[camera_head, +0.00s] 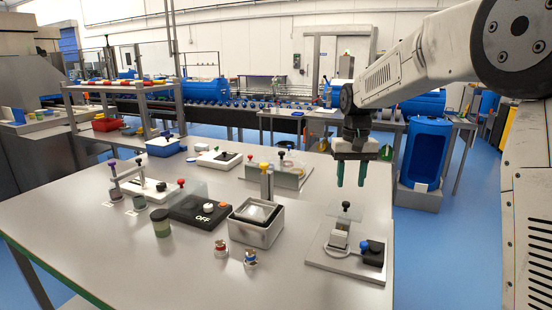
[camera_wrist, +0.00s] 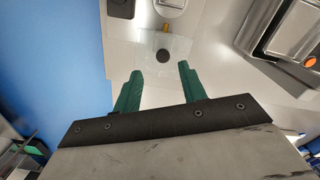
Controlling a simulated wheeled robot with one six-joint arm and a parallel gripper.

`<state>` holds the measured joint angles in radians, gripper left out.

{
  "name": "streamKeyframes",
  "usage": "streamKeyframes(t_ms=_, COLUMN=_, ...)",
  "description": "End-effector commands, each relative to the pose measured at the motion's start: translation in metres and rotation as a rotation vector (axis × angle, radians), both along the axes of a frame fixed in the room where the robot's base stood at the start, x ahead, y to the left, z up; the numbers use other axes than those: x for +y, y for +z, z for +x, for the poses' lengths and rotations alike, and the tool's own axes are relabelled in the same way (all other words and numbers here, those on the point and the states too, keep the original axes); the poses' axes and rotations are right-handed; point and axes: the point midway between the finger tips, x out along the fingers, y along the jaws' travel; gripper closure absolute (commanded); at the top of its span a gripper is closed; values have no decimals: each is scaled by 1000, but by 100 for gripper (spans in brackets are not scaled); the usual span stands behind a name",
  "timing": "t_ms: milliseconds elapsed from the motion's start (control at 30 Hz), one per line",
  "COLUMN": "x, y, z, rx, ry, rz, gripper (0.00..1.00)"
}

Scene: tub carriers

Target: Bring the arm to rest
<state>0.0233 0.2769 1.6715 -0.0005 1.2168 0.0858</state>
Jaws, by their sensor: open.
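My gripper (camera_head: 351,172) hangs from my arm at the right of the head view, its two green fingers pointing down. It is open and empty, above the bench (camera_head: 105,232) and over a grey-plated device (camera_head: 345,262) with a clear shield. The fingers look apart from the device. In the wrist view my gripper (camera_wrist: 158,88) shows its fingers spread, with the clear shield (camera_wrist: 150,52) and its dark knob beyond them. Nothing is between the fingers.
A metal tub (camera_head: 256,233), a black box marked OFF (camera_head: 201,212) and small jars (camera_head: 160,222) stand on the bench. A shelf rack (camera_head: 122,88) stands behind at left. The front left bench is clear.

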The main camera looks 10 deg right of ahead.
Motion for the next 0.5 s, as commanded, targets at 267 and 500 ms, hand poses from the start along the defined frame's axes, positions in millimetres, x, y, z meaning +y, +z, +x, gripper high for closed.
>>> streamKeyframes(t_ms=267, x=5, y=-3, z=-111, rx=72, ry=42, rz=3, gripper=58)
streamKeyframes(t_ms=500, x=8, y=7, z=-228, rx=56, ry=75, rz=3, gripper=58)
